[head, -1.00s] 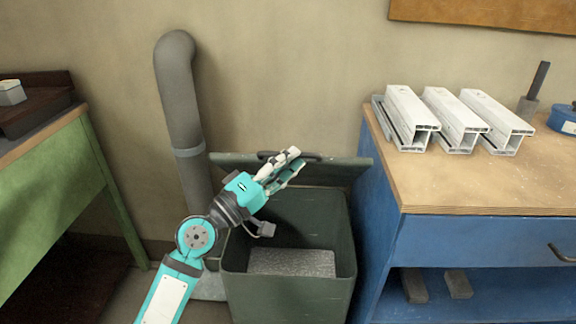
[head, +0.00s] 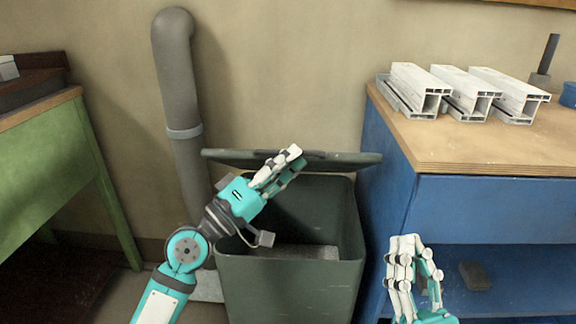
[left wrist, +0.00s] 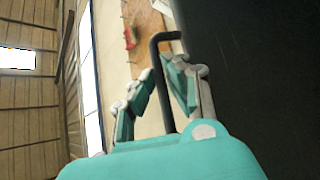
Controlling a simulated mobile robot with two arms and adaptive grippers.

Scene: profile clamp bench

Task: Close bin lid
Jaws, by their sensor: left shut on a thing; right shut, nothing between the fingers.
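The dark green bin (head: 290,290) stands between the pipe and the blue bench. Its lid (head: 345,160) is raised at the back and tilted over the rear of the opening, seen almost edge-on. The front of the opening is uncovered. My left gripper (head: 287,160) is at the lid's middle, shut on the lid handle. In the left wrist view the black handle (left wrist: 157,60) passes between the fingers, beside the dark lid (left wrist: 255,70). My right gripper (head: 405,245) is shut and empty, in front of the blue bench.
A grey pipe (head: 178,90) runs up the wall left of the bin. A green table (head: 70,170) stands at the left. White profiles (head: 420,88) lie on the bench top (head: 450,145). A grey block (head: 310,251) shows inside the bin.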

